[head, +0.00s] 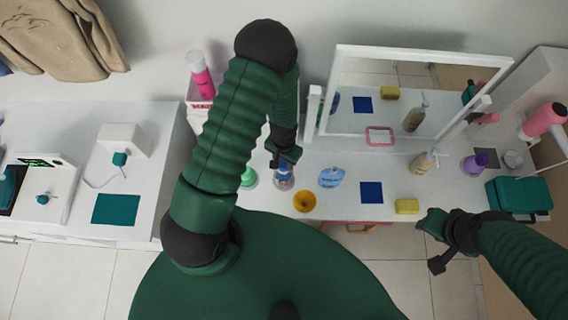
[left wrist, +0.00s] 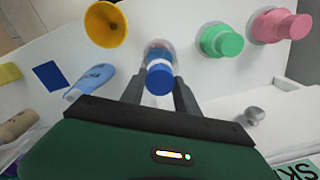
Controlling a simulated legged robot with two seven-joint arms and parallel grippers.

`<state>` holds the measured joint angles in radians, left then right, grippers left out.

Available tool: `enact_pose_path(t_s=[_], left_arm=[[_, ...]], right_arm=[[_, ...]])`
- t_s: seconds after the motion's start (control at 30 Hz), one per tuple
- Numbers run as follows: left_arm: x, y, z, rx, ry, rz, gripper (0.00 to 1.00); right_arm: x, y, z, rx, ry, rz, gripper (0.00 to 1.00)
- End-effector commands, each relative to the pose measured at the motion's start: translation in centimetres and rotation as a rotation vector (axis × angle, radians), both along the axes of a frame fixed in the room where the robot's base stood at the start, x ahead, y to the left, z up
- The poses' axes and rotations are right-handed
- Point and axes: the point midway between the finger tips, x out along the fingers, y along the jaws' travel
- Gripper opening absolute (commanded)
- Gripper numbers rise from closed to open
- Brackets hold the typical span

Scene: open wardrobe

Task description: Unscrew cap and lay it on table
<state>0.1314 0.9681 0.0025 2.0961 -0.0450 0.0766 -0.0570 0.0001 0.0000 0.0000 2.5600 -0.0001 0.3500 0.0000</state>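A bottle with a blue cap (head: 284,170) stands on the white table (head: 345,208). My left gripper (head: 285,158) is over its top. In the left wrist view, the two fingers lie on either side of the blue cap (left wrist: 158,79); whether they press on it is too close to tell. The cap is on the bottle, and the bottle's lower part is partly hidden. My right gripper (head: 432,242) has its fingers apart, empty, beyond the table's front edge at the right.
A blue square (head: 371,192) and yellow block (head: 407,206) lie to the right. A mirror (head: 412,95) stands behind.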

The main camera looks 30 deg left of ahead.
Motion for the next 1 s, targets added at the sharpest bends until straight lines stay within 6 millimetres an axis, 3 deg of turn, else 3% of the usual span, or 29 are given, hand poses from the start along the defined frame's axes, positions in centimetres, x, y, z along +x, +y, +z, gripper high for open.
enact_pose_path(t_s=[0.03, 0.17, 0.3, 0.37, 0.7, 0.8, 1.0], left_arm=[[0.0, -0.2, 0.0, -0.002, 0.000, -0.002, 0.16], [0.0, -0.2, 0.0, -0.002, 0.000, -0.003, 0.00], [0.0, -0.2, 0.0, -0.002, 0.000, 0.065, 0.00], [0.0, -0.3, 0.0, -0.002, -0.002, 0.185, 0.00], [0.0, -0.3, 0.3, 0.000, -0.013, 1.195, 0.00], [0.0, -0.3, 0.3, 0.000, -0.015, 1.415, 0.00], [0.0, -0.3, 0.1, -0.001, -0.017, 1.505, 0.00]], right_arm=[[0.0, 0.0, 0.0, 0.000, 0.000, 0.000, 0.36], [0.0, 0.0, 0.0, 0.000, 0.000, 0.000, 0.36], [0.0, 0.0, 0.0, 0.000, 0.000, 0.000, 0.36], [0.0, 0.0, 0.0, 0.000, 0.000, 0.000, 0.36], [0.0, 0.0, 1.1, 0.000, 0.000, 0.000, 0.36], [0.0, 0.0, 1.4, 0.000, 0.000, 0.000, 0.36], [0.0, 0.0, 1.3, 0.000, 0.000, 0.000, 0.36]])
